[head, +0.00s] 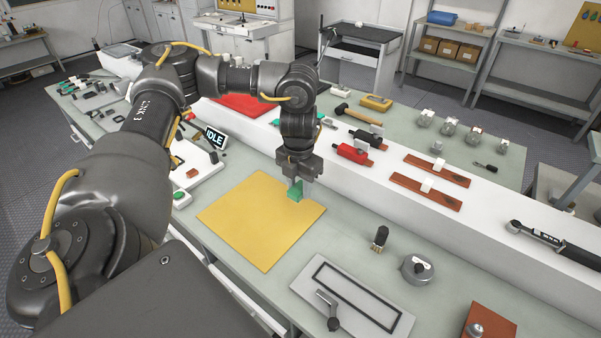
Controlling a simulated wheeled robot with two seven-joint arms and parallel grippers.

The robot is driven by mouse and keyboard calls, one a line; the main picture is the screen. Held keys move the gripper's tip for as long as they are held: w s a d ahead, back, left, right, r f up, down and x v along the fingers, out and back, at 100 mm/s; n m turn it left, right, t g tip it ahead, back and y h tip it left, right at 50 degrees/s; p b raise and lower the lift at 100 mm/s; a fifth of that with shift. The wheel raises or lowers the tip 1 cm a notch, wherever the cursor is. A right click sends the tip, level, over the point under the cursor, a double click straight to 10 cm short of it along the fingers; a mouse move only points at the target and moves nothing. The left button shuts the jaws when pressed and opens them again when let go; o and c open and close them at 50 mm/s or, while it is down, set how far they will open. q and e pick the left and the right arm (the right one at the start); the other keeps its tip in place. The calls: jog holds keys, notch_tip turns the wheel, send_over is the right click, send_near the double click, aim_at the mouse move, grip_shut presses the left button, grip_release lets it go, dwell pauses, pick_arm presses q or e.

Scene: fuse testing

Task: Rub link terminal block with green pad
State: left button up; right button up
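The green pad (295,194) is a small green block at the tips of my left gripper (298,184). The gripper points down over the yellow mat and its fingers appear closed on the pad. Whether the pad touches the mat is hard to tell. No thing is clearly labelled as the link terminal block. Two reddish-brown strips with white blocks, a rear strip (456,177) and a front strip (412,189), lie on the white raised shelf to the right and may include it. My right gripper is not in view.
The yellow mat (245,235) lies bare on the bench. A red-bodied tool (353,153) and a hammer (360,118) are behind the gripper. A small brush (380,238), a round metal weight (417,268) and a grey framed plate (388,323) stand front right. An IDLE display (215,138) is left.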

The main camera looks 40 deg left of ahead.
pick_arm(q)
jog(key=c, duration=0.3)
jog(key=shift+w+d+r+m, duration=0.1)
jog(key=shift+d+m, duration=0.4)
jog(key=shift+m, duration=0.1)
jog(key=s+d+r+m, duration=0.2)
jog(key=d+m, duration=1.3)
jog(key=m, duration=1)
jog(key=shift+s, duration=0.2)
jog(key=shift+s, duration=0.1)
